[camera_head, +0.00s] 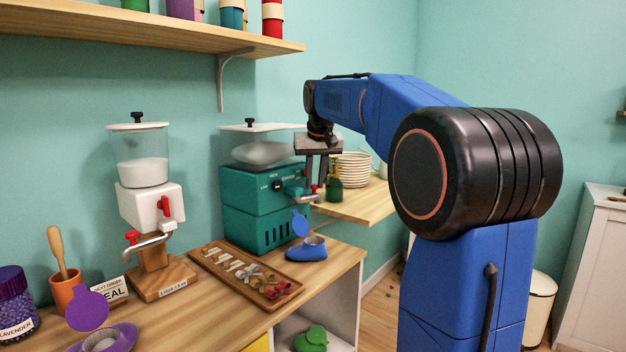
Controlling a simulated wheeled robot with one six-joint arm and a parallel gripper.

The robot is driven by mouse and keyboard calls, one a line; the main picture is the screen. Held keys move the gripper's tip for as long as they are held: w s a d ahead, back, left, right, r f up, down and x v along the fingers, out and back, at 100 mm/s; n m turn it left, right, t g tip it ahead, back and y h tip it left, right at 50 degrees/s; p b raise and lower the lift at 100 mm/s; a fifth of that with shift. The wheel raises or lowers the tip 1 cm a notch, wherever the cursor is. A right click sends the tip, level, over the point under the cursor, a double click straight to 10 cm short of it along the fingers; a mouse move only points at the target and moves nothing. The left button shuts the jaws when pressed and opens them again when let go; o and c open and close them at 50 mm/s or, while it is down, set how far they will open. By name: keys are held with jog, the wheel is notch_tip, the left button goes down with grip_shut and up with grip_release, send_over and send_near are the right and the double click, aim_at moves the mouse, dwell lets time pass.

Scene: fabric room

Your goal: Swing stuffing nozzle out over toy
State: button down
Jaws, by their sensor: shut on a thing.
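The teal stuffing machine (262,205) stands on the wooden counter, with a clear hopper of white stuffing on top. Its silver stuffing nozzle (306,200) with a red knob sticks out at the machine's right side, near the counter's edge. My gripper (317,182) reaches down from above and is shut at the nozzle's red-knobbed end; the exact contact is small and partly hidden. A blue toy-like piece (306,250) with a round upright flap sits on the counter in front of the machine, below and apart from the nozzle.
A white dispenser (150,200) stands at left. A wooden tray (245,272) of small parts lies between the machines.

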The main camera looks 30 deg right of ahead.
jog(key=s+a+m+g+h, duration=0.3)
jog(key=s+a+m+g, duration=0.1)
jog(key=m, duration=1)
jog(key=shift+s+a+m, duration=0.4)
jog(key=shift+s+a, duration=0.05)
jog(key=shift+s, duration=0.2)
jog(key=c, duration=1.6)
grip_release()
jog(key=shift+a+r, duration=0.1)
jog(key=shift+r, duration=0.05)
jog(key=v, duration=0.7)
jog(key=shift+w+a+r, duration=0.1)
